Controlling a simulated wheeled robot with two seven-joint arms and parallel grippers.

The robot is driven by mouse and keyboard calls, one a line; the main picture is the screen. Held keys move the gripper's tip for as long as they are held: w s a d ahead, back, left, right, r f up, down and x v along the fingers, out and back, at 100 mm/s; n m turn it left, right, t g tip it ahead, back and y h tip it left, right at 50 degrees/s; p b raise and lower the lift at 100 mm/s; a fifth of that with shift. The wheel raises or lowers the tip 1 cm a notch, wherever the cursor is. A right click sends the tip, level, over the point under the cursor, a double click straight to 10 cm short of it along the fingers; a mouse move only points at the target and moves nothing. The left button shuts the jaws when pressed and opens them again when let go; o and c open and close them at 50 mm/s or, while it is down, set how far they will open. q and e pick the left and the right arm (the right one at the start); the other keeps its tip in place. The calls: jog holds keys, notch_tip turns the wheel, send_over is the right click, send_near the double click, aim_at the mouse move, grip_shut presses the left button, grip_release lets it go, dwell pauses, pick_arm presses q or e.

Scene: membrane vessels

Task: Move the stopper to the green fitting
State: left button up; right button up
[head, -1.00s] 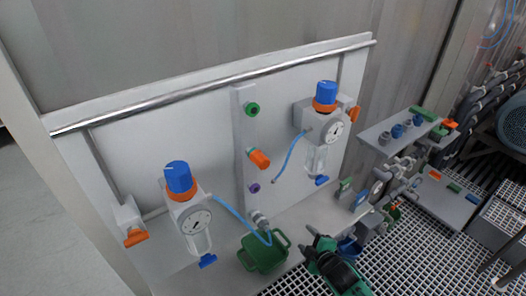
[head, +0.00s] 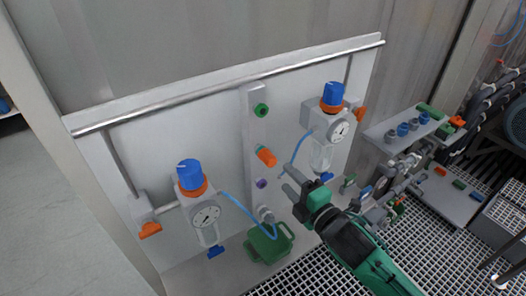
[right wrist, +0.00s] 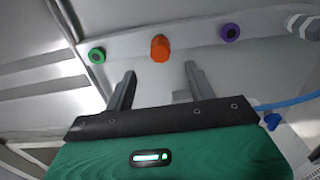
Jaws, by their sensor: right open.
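The orange stopper (head: 266,156) sticks out of the grey upright strip on the panel, between the green fitting (head: 261,110) above it and the purple fitting (head: 262,183) below it. My right gripper (head: 287,180) is open and empty, in front of the panel, right of and slightly below the stopper. In the right wrist view the stopper (right wrist: 160,48) shows ahead between the two fingertips (right wrist: 160,70), apart from them. The green fitting (right wrist: 97,56) is to its left and shows a dark centre; the purple fitting (right wrist: 229,33) is to its right. My left gripper is out of view.
Two regulators with blue knobs (head: 189,173) (head: 333,95) flank the strip. Blue hoses (head: 240,208) (head: 299,148) run from them, the right one close to my gripper. A green container (head: 268,246) stands below. A shelf with small fittings (head: 380,136) is at right.

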aim_at(273, 164)
jog(key=x, duration=0.7)
jog(key=shift+b, duration=0.4)
jog(key=shift+x, duration=1)
jog(key=shift+p, duration=0.55)
grip_shut()
dwell(0.4)
jog(key=shift+s+d, duration=0.1)
jog(key=shift+s, duration=0.05)
